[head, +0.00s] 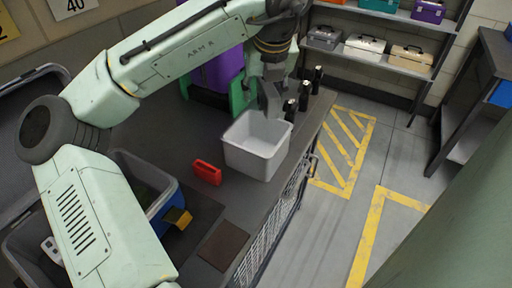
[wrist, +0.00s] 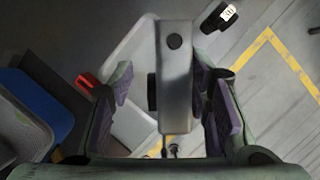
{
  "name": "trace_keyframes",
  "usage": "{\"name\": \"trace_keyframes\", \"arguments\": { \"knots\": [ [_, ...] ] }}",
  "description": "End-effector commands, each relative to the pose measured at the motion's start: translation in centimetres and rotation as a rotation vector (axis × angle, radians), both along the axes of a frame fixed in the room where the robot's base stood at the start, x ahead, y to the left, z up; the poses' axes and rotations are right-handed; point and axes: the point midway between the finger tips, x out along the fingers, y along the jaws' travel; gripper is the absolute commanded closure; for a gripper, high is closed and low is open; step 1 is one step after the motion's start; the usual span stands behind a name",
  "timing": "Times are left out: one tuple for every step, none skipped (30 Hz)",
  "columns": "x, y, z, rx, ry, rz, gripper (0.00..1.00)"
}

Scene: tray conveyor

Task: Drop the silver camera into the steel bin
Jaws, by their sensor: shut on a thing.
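The silver camera (wrist: 176,75) is a grey boxy body with a dark round spot and a dark part on its left side. In the wrist view it sits between the purple pads of my gripper (wrist: 163,83), which is shut on it. In the head view my gripper (head: 268,92) hangs at the far rim of the pale grey bin (head: 246,158), which I take for the steel bin. The camera is hard to make out there. The bin (wrist: 122,55) shows behind and left of the camera in the wrist view, partly hidden by it. The bin's visible inside looks empty.
A red object (head: 207,172) lies left of the bin. Several black bottles (head: 304,95) stand at its far right. A brown mat (head: 222,246) lies nearer. A blue-sided container (head: 162,200) is at the left. The floor right of the bench is clear.

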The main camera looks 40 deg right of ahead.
Motion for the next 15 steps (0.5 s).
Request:
{"name": "trace_keyframes", "arguments": {
  "knots": [
    [0.0, 0.0, -1.3, 0.0, -0.002, 0.002, 0.89],
    [0.1, 0.0, -1.7, 0.0, -0.002, 0.002, 0.89],
    [0.1, 0.0, -2.1, 0.0, -0.002, 0.002, 0.89],
    [0.1, 0.0, -2.5, 0.001, -0.002, 0.002, 0.89],
    [0.0, 0.0, -2.7, 0.001, -0.002, 0.002, 0.89],
    [0.0, 0.0, -3.0, 0.001, -0.002, 0.002, 0.89],
    [0.0, 0.0, -3.2, 0.0, -0.001, 0.001, 0.89],
    [0.0, 0.0, -3.4, 0.0, -0.001, 0.0, 0.89],
    [0.0, 0.0, -3.5, 0.0, -0.002, 0.0, 0.89],
    [0.0, 0.0, -3.6, 0.0, -0.002, 0.0, 0.89],
    [0.0, 0.0, -3.6, 0.0, -0.001, 0.0, 0.89],
    [0.0, 0.0, -3.6, -0.001, -0.001, 0.001, 0.89],
    [0.0, 0.0, -3.6, -0.001, -0.001, 0.001, 0.89],
    [0.0, 0.0, -3.5, -0.001, -0.001, 0.001, 0.89],
    [0.0, 0.0, -3.5, -0.001, -0.001, 0.001, 0.89]
  ]
}}
